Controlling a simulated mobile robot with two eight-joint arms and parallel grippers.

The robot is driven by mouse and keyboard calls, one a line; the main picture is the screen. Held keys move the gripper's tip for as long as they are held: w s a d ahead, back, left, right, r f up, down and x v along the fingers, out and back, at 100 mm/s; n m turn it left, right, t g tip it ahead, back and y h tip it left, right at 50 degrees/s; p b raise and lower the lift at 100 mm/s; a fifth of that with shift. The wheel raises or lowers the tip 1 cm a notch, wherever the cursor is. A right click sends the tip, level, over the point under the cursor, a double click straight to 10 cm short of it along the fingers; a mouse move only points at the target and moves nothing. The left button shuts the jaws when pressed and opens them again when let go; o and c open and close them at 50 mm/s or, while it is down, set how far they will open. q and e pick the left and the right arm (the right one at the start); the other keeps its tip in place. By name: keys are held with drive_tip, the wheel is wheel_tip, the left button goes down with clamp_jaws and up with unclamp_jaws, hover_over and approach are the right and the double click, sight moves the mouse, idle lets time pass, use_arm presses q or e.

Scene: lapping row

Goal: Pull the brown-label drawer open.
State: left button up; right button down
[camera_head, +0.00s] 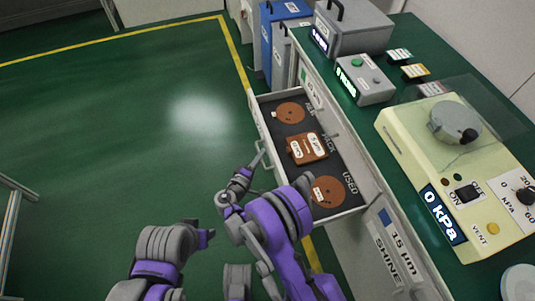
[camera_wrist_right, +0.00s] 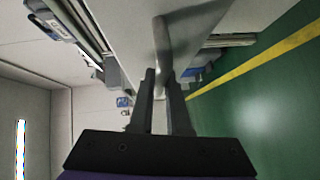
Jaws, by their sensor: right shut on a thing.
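The drawer (camera_head: 350,203) under the green bench is pulled out, its inside open to view. Its front faces left, and I cannot make out a label on that face. My right gripper (camera_head: 259,160) is at the drawer's front, shut on its bar handle (camera_head: 267,166). In the right wrist view the grey handle (camera_wrist_right: 161,42) runs between the two fingertips (camera_wrist_right: 161,75). In the drawer lie a brown disc (camera_head: 290,112), a brown labelled pack (camera_head: 307,149) and another brown disc (camera_head: 328,191). My left gripper is not seen, only part of that arm.
The bench top (camera_head: 405,105) carries a cream machine (camera_head: 405,130) reading 0 kPa, a small grey box (camera_head: 363,80) and a larger grey case (camera_head: 352,40). Blue and grey cases (camera_head: 283,35) stand beyond the drawer. The green floor (camera_head: 120,130) to the left is clear.

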drive_tip(key=shift+a, duration=0.1)
drive_tip(key=c, duration=0.9)
unclamp_jaws()
